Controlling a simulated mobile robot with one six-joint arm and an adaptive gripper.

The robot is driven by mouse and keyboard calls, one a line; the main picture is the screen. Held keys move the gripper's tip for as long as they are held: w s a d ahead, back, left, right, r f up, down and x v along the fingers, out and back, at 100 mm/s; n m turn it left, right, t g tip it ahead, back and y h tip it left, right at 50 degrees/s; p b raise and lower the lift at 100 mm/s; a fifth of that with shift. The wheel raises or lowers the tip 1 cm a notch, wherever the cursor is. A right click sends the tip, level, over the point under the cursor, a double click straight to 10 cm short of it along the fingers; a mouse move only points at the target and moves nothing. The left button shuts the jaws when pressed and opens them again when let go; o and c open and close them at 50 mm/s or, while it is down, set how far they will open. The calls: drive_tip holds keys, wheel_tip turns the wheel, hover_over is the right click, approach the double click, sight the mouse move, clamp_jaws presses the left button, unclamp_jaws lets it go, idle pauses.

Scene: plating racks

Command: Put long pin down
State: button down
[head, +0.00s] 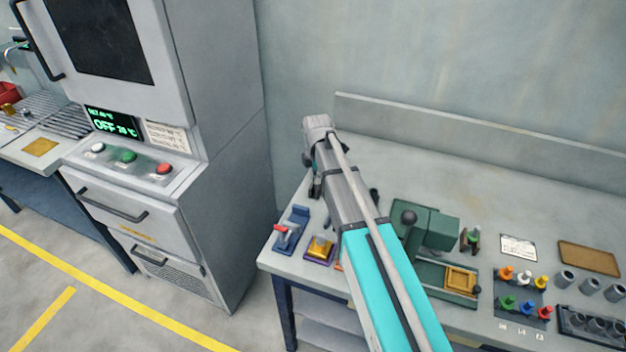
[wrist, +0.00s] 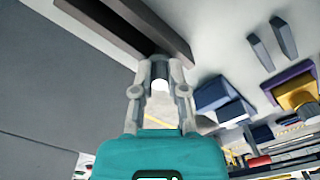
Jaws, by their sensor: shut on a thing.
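My gripper (wrist: 160,68) shows in the wrist view, its two grey fingers closed in on each other. A small pale piece (wrist: 160,85) shows between them; I take it to be part of the long pin, but its length and ends cannot be made out. In the head view my arm reaches over the table's left end, and the gripper and pin cannot be made out there. A blue fixture (wrist: 212,95) lies to the right of the fingers in the wrist view; it also shows at the table's left front (head: 292,228) with a red part.
A purple-and-yellow block (head: 319,249) sits beside the blue fixture. A green machine (head: 440,232), coloured pegs (head: 507,303) and grey cylinders (head: 566,278) are to the right. A grey cabinet (head: 235,180) stands left of the table (head: 480,170). The table's back strip looks clear.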

drive_tip(key=shift+f+b, duration=0.3)
drive_tip(key=c, duration=0.7)
unclamp_jaws()
drive_tip(key=shift+r, duration=0.1)
wheel_tip(320, 180, up, 12)
drive_tip(key=p, duration=1.2)
drive_tip(key=shift+r+p, duration=0.25)
drive_tip(key=shift+p, duration=0.05)
